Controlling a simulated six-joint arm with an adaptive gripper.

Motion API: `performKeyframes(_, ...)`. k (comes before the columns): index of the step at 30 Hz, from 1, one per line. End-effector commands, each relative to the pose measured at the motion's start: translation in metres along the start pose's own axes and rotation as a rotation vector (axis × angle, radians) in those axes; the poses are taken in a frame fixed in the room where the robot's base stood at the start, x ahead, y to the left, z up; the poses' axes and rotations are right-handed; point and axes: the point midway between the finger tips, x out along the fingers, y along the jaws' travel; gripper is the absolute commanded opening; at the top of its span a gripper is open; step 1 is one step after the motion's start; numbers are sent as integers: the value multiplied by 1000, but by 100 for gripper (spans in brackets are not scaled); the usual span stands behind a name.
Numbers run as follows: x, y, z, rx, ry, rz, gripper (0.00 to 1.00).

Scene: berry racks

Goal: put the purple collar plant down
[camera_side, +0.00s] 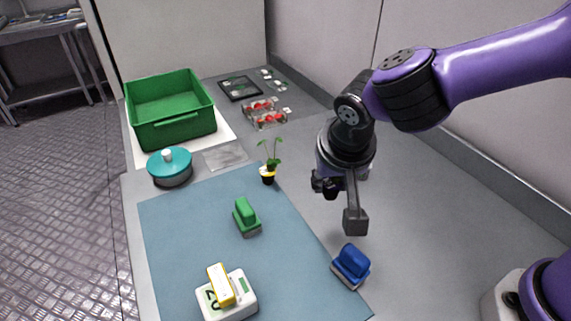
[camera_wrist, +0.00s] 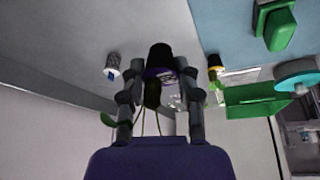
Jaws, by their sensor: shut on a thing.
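The purple collar plant is between the fingers of my gripper (camera_wrist: 160,97) in the wrist view. Its dark pot (camera_wrist: 160,56) has a purple band (camera_wrist: 158,72), and thin stems with a green leaf (camera_wrist: 107,119) show on the gripper side. My gripper is shut on it. In the side view my gripper (camera_side: 326,186) is over the grey bench right of the blue mat, and the held plant is mostly hidden by the wrist. I cannot tell whether the pot touches the bench.
A yellow-collared plant (camera_side: 268,173) stands at the mat's far right corner. Another light-collared pot (camera_wrist: 113,63) stands near the held plant. A blue brush (camera_side: 351,263), green brush (camera_side: 246,217), scale (camera_side: 229,298), teal tin (camera_side: 170,170) and green crate (camera_side: 172,131) are around the mat.

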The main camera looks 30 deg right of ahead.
Motion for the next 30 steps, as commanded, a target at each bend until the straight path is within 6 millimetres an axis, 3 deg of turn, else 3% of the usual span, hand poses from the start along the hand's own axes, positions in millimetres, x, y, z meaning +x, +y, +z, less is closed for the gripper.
performKeyframes(3, 28, 9, -19, 5, -3, 4, 6)
performKeyframes(9, 52, 15, -36, 0, -1, -1, 6)
performKeyframes(18, 88, 14, -24, -3, -3, 1, 6)
performKeyframes(30, 93, 13, -21, -3, -1, -2, 6)
